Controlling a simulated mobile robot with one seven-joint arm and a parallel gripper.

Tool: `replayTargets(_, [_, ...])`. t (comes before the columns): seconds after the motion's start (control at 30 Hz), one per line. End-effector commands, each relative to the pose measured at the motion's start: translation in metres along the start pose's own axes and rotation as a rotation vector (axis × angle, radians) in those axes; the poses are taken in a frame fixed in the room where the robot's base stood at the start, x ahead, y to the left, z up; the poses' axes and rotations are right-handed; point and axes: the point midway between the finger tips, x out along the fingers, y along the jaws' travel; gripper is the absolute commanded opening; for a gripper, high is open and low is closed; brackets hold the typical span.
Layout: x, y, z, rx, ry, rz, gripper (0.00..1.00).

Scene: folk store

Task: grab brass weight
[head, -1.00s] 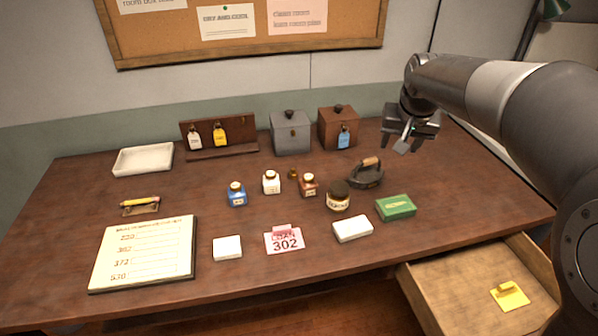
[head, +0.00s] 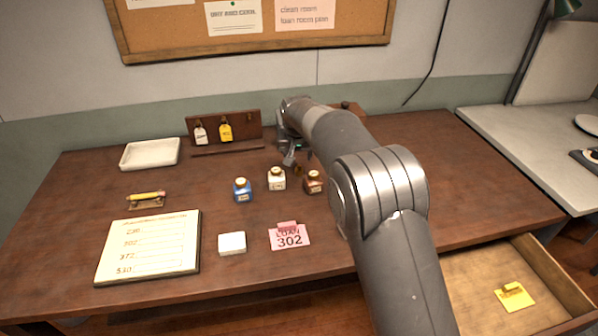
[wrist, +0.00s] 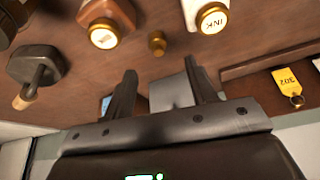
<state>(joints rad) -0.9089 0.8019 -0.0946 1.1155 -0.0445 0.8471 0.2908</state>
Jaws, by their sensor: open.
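The brass weight (wrist: 158,43) is a small brass knobbed piece standing on the brown desk, between the brown bottle (wrist: 105,22) and the white ink bottle (wrist: 208,18) in the wrist view. In the head view the weight (head: 297,170) is small and close beside my gripper (head: 290,158). My gripper is open and empty. In the wrist view its two fingers (wrist: 161,82) are spread, and the weight lies beyond their tips, apart from them.
A flat iron (wrist: 36,68) stands at the wrist view's left. A blue bottle (head: 242,190) stands left of the white one. A wooden rack (head: 225,130) with tags is behind. My arm hides the desk's right-middle. An open drawer (head: 470,290) juts out front right.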

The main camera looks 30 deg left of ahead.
Motion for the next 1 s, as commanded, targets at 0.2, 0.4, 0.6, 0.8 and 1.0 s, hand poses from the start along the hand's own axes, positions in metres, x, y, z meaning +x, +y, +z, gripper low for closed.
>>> replayTargets(0.2, [0.034, 0.001, 0.000, 0.000, -0.001, 0.001, 0.52])
replayTargets(0.4, [0.055, 0.003, -0.001, 0.000, -0.002, 0.001, 0.52])
replayTargets(0.6, [0.082, 0.004, -0.002, 0.000, -0.001, 0.001, 0.52])
replayTargets(0.8, [0.090, 0.004, -0.002, 0.000, 0.000, 0.000, 0.52])
replayTargets(1.0, [0.090, 0.004, -0.002, 0.000, 0.000, 0.000, 0.49])
